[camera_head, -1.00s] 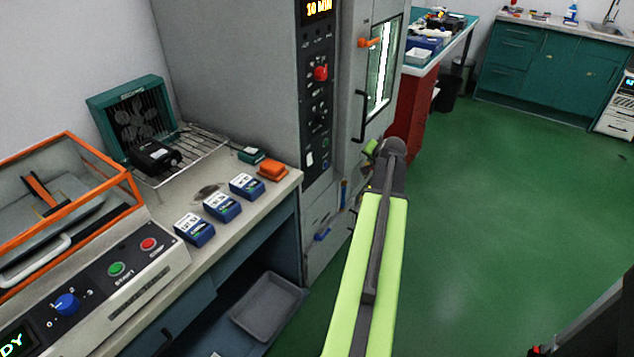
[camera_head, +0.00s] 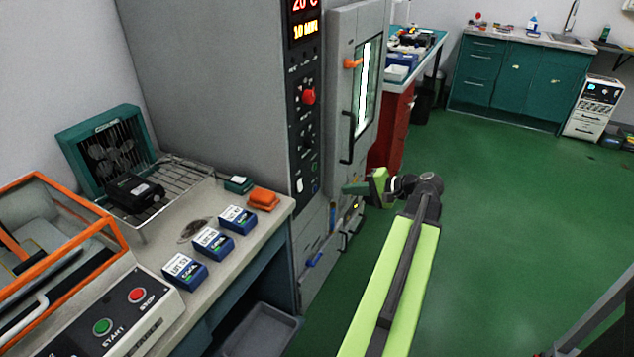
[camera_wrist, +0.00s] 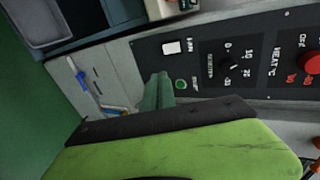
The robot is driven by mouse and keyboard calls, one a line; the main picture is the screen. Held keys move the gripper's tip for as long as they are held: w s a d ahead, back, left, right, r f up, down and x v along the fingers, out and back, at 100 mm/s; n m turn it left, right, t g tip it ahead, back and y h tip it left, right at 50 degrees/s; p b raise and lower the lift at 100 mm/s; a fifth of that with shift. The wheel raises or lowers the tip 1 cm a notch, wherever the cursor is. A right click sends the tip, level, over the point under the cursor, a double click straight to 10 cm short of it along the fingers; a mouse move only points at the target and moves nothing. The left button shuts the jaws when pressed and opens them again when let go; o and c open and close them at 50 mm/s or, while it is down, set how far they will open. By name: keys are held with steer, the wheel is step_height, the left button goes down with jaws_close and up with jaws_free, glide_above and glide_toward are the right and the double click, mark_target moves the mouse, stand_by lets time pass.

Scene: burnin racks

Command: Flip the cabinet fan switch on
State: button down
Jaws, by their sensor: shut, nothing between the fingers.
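The tall grey cabinet (camera_head: 215,80) has a black control panel (camera_head: 305,130) down its front edge. A small white switch (camera_head: 300,186) sits low on this panel. It also shows in the wrist view (camera_wrist: 171,48), where its label and position are too small to read. A green button (camera_wrist: 181,85) is beside it. My gripper (camera_head: 348,189) points left toward the lower panel, in front of the cabinet door. In the wrist view its dark green fingers (camera_wrist: 156,92) are shut and empty, appearing close to the green button. I cannot tell whether they touch the panel.
A red knob (camera_head: 309,97) and a black dial are higher on the panel. The door has a black handle (camera_head: 347,138) and an orange latch (camera_head: 353,64). A bench (camera_head: 262,232) with several blue boxes stands left of the cabinet. Green floor (camera_head: 490,220) is free at the right.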

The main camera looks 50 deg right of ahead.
steer(key=shift+a, duration=0.45)
steer(key=b, duration=0.5)
glide_toward(301, 190)
steer(key=d+f+x, duration=0.1)
steer(key=x, duration=0.4)
steer(key=shift+w+a+r, duration=0.15)
steer(key=shift+w+a, duration=0.3)
steer(key=shift+w, duration=0.2)
